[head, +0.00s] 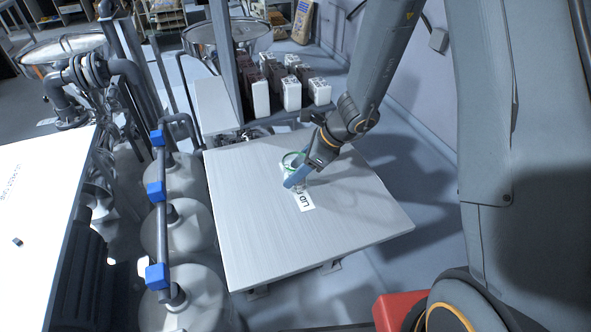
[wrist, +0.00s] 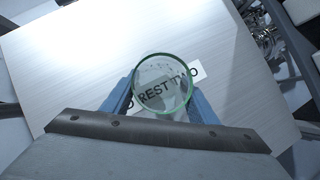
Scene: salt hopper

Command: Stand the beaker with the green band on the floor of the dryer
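The beaker with the green band (head: 293,160) is clear glass with a green ring at its rim. It is at the far middle of a grey metal table, over a white label. In the wrist view the beaker (wrist: 162,84) is upright between my blue fingers, which meet its two sides. My gripper (head: 297,178) appears shut on it. Words on the label, "REST TWO", show through the glass. I cannot tell whether its base touches the table. I cannot make out the dryer in either view.
The grey table (head: 330,235) is otherwise bare. Behind it, a shelf holds several white and dark boxes (head: 291,92). Vessels with blue-clamped pipes (head: 157,190) stand to the left, beside a white panel (head: 35,210). A red block (head: 398,308) is at the lower right.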

